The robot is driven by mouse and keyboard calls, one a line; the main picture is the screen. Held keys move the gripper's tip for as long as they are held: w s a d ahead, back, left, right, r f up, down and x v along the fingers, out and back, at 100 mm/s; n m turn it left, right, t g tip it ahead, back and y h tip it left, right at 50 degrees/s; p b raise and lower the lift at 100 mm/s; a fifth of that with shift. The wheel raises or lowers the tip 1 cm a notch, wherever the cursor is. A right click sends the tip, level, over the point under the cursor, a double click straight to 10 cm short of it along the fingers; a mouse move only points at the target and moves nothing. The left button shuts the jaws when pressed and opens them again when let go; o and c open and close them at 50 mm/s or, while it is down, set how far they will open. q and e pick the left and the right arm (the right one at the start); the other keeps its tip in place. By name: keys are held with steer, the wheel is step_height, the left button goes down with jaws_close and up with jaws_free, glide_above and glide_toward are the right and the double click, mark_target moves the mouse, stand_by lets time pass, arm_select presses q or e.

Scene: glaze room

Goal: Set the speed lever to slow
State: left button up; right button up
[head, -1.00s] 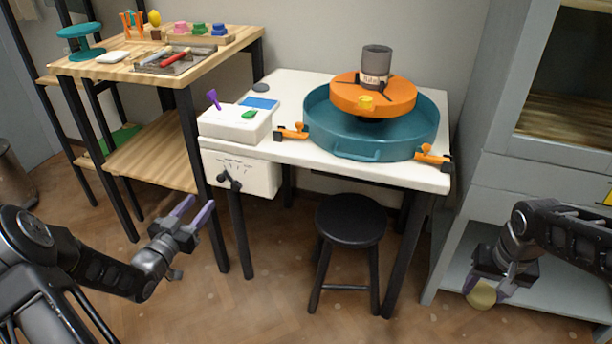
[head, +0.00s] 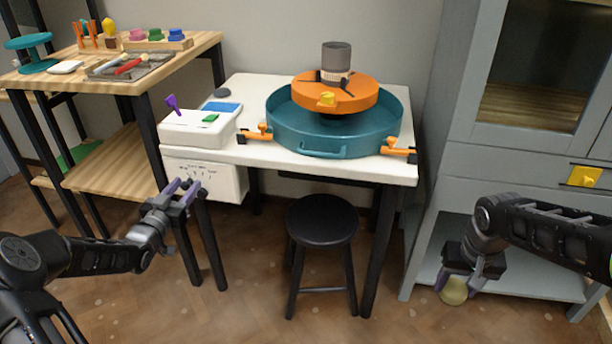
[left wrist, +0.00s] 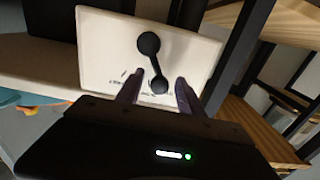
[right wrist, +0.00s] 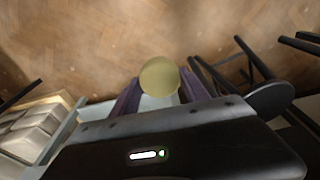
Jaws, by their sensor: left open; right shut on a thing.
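The speed panel (head: 228,181) is a white box under the table's left front, with small printed marks I cannot read. Its black lever (left wrist: 153,64) shows in the left wrist view, with a round knob at each end; in the head view my gripper hides most of it. My left gripper (head: 181,188) is open in front of the panel. In the left wrist view its fingertips (left wrist: 160,90) appear on either side of the lever's lower knob; I cannot tell if they touch it. My right gripper (head: 458,282) is shut on a pale yellow round thing (right wrist: 159,77).
The white table (head: 240,158) carries a teal basin (head: 290,125) with an orange wheel, and a white box (head: 195,130) with a purple lever and green switch. A black stool (head: 322,218) stands in front. A wooden shelf (head: 110,180) is left, a grey cabinet (head: 470,160) right.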

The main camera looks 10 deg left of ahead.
arm_select(q)
steer(key=shift+w, duration=0.2)
jaws_close()
stand_by(0.4)
